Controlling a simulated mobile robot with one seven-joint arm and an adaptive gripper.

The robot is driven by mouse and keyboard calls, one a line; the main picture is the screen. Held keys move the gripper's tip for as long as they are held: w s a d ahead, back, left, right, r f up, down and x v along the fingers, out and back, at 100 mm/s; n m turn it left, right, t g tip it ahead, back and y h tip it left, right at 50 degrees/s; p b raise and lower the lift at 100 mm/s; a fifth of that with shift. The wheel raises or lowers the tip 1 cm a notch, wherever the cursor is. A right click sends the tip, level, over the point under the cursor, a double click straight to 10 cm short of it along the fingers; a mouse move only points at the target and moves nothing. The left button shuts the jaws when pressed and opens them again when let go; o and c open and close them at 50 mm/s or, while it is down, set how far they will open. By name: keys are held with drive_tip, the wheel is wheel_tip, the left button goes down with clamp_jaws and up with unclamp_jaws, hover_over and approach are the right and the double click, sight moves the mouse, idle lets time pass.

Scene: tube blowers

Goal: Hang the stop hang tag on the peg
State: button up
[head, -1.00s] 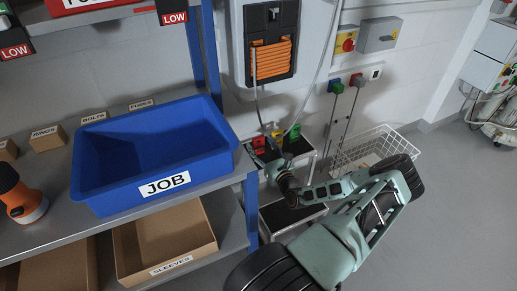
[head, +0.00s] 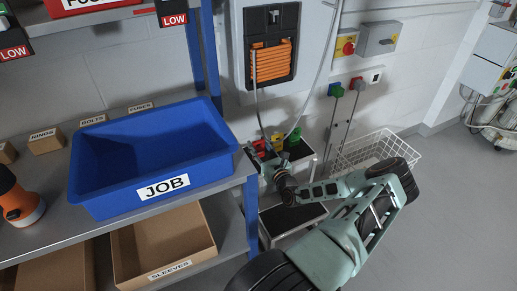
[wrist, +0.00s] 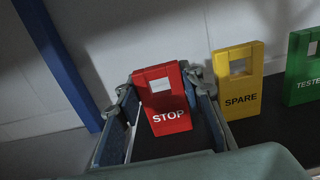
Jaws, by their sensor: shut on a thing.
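The red stop hang tag (wrist: 166,104) has a square opening near its top and white STOP lettering. It stands upright, tilted a little in the wrist view, between the fingers of my gripper (wrist: 160,86), which is shut on it. In the head view the red tag (head: 259,146) shows small at the left of a dark-topped stand, with my gripper (head: 272,167) just in front of it. I cannot make out the peg in either view.
A yellow SPARE tag (wrist: 238,82) and a green TESTED tag (wrist: 304,70) stand just right of the red one. A blue shelf post (wrist: 55,62) rises at left. The blue JOB bin (head: 105,202) and a white wire basket (head: 408,150) flank the stand.

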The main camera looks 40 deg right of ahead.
sight(259, 142)
drive_tip(key=shift+r, duration=0.1)
drive_tip(key=shift+r, duration=0.2)
drive_tip(key=r, duration=0.1)
drive_tip(key=r+p, duration=0.2)
drive_tip(key=shift+s+a+r, duration=0.1)
drive_tip(key=shift+s+r, duration=0.15)
drive_tip(key=shift+r, duration=0.1)
drive_tip(key=s+a+r+p, duration=0.4)
drive_tip(key=s+a+r, duration=0.2)
drive_tip(key=s, duration=0.6)
wheel_tip(259, 142, up, 3)
drive_tip(key=shift+f+p, duration=0.15)
drive_tip(key=shift+p, duration=0.2)
drive_tip(key=shift+a, duration=0.15)
